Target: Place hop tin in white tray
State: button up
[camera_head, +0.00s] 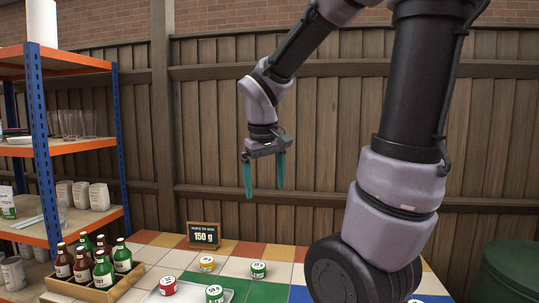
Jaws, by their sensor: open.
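Several hop tins stand low in the view: a red tin (168,286), a yellow tin (207,264), a green tin (258,270) and another green tin (214,294). Their lids carry white weight labels too small to read surely. The white tray (190,291) is at the bottom edge, partly cut off. The red tin and the nearer green tin appear to be in it; the yellow tin and the farther green tin stand on the tiles beyond. My gripper (264,192) hangs open and empty, teal fingers pointing down, well above the tiled top.
A sign (204,235) reading 150 g stands at the back. A wooden crate (95,292) of bottles is left of the tray. A shelf rack (50,150) with glasses and jars fills the left. A green bin (508,275) is at right. My arm hides part of the tiled top.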

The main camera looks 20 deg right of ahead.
jog(key=s+a+r+m+t+y, duration=0.1)
jog(key=s+r+m+t+y, duration=0.2)
jog(key=r, duration=0.5)
jog(key=s+m+t, duration=0.1)
jog(key=s+m, duration=0.1)
jog(key=s, duration=0.1)
jog(key=shift+s+a+r+t, duration=0.15)
jog(key=shift+s+a+t, duration=0.25)
